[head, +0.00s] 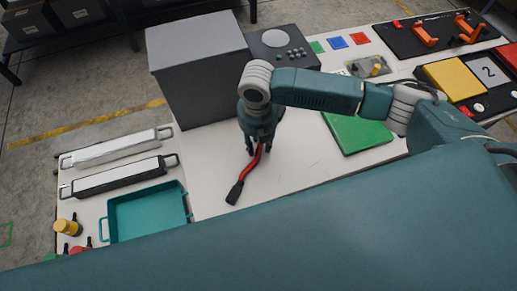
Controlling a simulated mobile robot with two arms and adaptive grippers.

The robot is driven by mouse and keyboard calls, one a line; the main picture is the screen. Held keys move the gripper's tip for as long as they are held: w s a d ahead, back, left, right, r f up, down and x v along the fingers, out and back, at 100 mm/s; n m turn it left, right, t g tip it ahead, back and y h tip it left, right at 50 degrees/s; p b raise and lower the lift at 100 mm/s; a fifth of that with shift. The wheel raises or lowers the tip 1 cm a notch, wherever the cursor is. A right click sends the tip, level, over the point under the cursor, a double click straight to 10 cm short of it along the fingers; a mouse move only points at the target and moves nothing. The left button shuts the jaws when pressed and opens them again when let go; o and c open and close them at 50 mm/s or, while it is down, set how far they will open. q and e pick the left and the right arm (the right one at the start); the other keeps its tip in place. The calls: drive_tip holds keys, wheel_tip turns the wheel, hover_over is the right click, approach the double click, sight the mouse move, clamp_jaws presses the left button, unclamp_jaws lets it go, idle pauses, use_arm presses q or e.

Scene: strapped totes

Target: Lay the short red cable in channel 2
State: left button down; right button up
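My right gripper (259,144) points down over the white table, left of the middle. Its fingers are around the upper end of a short red cable (251,165). The cable runs down and slightly left to a black plug (235,193), which is close to or on the tabletop; I cannot tell which. The cable's other end is hidden by the fingers. A panel marked "2" (488,72) lies at the far right beside a yellow panel (453,79). I cannot tell whether it marks channel 2. My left gripper is not in view.
A grey box (200,70) stands behind the gripper. A white bar (115,147), a black-edged bar (118,176) and a teal tray (148,211) lie at left. A green panel (356,132) lies right. The tabletop around the plug is clear.

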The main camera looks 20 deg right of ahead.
clamp_jaws()
drive_tip(key=shift+r, duration=0.15)
